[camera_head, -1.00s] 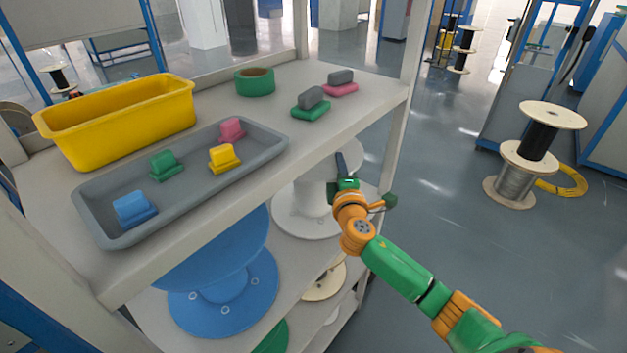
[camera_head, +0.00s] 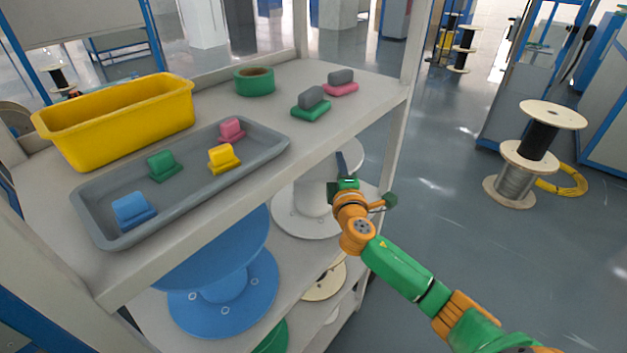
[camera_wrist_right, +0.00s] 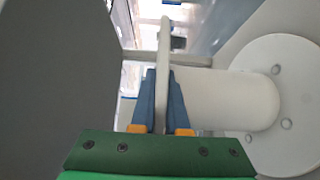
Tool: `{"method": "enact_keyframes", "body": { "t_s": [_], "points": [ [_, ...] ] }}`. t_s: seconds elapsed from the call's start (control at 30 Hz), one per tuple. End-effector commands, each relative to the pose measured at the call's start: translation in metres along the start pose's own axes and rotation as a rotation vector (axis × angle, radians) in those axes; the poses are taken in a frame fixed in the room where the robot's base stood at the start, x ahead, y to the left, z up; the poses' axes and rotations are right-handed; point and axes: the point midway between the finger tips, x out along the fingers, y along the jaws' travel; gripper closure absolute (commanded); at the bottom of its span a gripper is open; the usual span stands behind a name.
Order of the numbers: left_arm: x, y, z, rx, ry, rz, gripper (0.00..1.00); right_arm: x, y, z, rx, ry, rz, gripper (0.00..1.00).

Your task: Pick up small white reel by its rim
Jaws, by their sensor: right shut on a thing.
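The small white reel (camera_head: 297,210) stands on the shelf below the top board, at its right end. Its upper rim shows beside my right gripper (camera_head: 342,164), and the top board hides part of it. In the right wrist view, the fingers of my right gripper (camera_wrist_right: 161,103) are shut on the reel's rim, one on each side of it. The reel's hub and far flange (camera_wrist_right: 290,95) show to the right there. My left gripper is not in view.
A grey tray (camera_head: 95,193) with several small coloured pieces, a yellow bin (camera_head: 125,125) and a green tape roll (camera_head: 255,82) are on the top board. A blue reel (camera_head: 222,290) stands left of the white one. Open floor (camera_head: 445,230) lies to the right.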

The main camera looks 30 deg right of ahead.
Motion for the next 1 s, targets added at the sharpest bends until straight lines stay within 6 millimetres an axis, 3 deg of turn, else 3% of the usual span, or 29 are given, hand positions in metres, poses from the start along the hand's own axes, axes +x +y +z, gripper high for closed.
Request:
{"method": "enact_keyframes", "body": {
  "t_s": [0.67,1.0],
  "points": [
    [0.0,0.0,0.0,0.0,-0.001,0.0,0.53,0.0,0.002,0.0,0.001,0.001,0.003,1.0],
    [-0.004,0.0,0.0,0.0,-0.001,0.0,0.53,0.0,0.025,0.0,0.002,0.0,0.006,1.0]
  ]
}}
